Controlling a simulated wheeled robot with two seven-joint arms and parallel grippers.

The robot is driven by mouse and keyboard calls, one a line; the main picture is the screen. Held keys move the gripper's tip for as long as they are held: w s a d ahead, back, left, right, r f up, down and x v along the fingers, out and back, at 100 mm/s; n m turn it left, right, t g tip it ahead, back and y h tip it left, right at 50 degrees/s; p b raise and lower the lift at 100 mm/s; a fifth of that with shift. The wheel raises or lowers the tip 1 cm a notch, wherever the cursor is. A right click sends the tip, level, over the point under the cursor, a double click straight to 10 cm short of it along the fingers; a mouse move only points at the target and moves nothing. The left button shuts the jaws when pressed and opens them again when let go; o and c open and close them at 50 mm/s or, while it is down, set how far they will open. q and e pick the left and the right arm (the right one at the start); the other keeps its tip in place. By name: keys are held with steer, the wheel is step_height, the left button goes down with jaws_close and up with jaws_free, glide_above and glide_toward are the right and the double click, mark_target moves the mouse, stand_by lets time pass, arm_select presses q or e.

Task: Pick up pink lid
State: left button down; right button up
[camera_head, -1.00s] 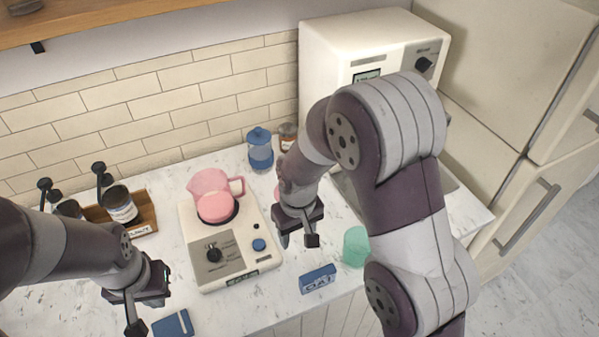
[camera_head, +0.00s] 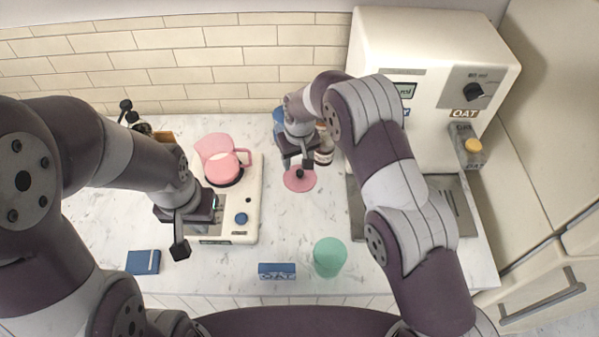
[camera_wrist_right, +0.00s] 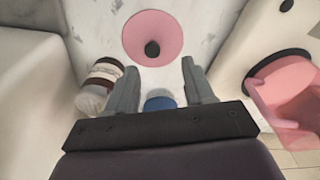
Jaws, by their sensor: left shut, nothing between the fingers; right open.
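The pink lid (camera_head: 299,181) is a flat round disc with a black knob, lying on the marble counter right of the pink pitcher. It also shows in the right wrist view (camera_wrist_right: 152,38), just beyond my right fingertips. My right gripper (camera_head: 303,158) is open above the back edge of the lid, apart from it; its two fingers (camera_wrist_right: 160,75) point toward the lid with nothing between them. My left gripper (camera_head: 181,240) is shut and empty, above the front left of the scale machine, away from the lid.
The pink pitcher (camera_head: 221,163) stands on the white scale machine (camera_head: 250,190). A brown-labelled jar (camera_head: 324,150) and a blue canister (camera_head: 279,116) stand close to my right gripper. A green cup (camera_head: 329,257) and blue OAT box (camera_head: 277,271) stand at the front. A white dispenser (camera_head: 430,50) is at the right.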

mark_target(300, 172)
steer(key=f+p, duration=0.1)
steer(key=d+f, duration=0.1)
steer(key=f+p, duration=0.1)
steer(key=shift+w+d+f+p, duration=0.15)
steer(key=shift+w+d+p, duration=0.1)
steer(key=shift+p, duration=0.1)
steer(key=shift+w+a+f, duration=0.1)
steer(key=shift+a+f, duration=0.1)
steer(key=shift+f, duration=0.4)
steer(key=shift+a+f, duration=0.2)
steer(key=shift+f, duration=0.5)
steer(key=shift+d, duration=0.15)
steer(key=c, duration=0.9)
jaws_close()
arm_select(q)
steer(key=r, duration=0.3)
steer(key=shift+s+d, duration=0.1)
steer(key=shift+d, duration=0.2)
